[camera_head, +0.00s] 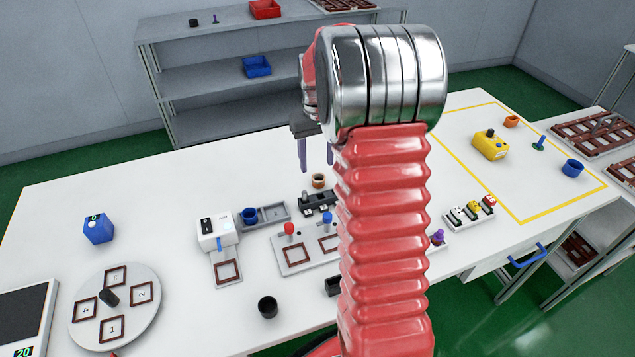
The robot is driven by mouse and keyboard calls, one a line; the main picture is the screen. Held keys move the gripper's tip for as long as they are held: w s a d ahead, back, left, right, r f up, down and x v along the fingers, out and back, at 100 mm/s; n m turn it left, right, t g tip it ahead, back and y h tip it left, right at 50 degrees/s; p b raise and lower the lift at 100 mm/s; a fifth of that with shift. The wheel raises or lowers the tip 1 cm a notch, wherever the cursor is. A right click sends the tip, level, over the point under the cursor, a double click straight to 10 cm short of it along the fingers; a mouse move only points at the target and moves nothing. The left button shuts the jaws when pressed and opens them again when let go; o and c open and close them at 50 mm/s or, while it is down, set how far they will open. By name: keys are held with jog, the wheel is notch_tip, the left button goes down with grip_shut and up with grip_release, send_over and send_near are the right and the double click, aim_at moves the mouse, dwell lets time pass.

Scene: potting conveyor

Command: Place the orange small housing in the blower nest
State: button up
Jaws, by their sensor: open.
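A small orange open-topped part (511,121), which looks like the orange small housing, stands inside the yellow-outlined area at the table's right back. A white box unit (215,231) with a dark panel and a blue tab stands left of centre; I take it for the blower. The brown square frame (228,271) on the plate before it looks like its nest, and it appears empty. My gripper (316,170) is open and empty, its fingers pointing down above the table's middle, far left of the orange part. My red arm hides part of the table's centre.
A round dial plate (114,307) with several square frames is at the left front, near a blue box (98,229). A two-frame fixture (300,255) with red and blue knobs is near centre. A yellow box (490,145) and blue cup (573,168) flank the orange part.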

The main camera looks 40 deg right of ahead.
aim_at(319, 175)
jog(key=shift+f, duration=0.85)
jog(key=shift+w+d+f, duration=0.1)
jog(key=shift+d+f, duration=0.1)
jog(key=shift+f, duration=1.1)
jog(key=shift+d+f, duration=0.15)
jog(key=shift+f, duration=1.15)
jog(key=c, duration=1.1)
jog(key=shift+c, duration=0.2)
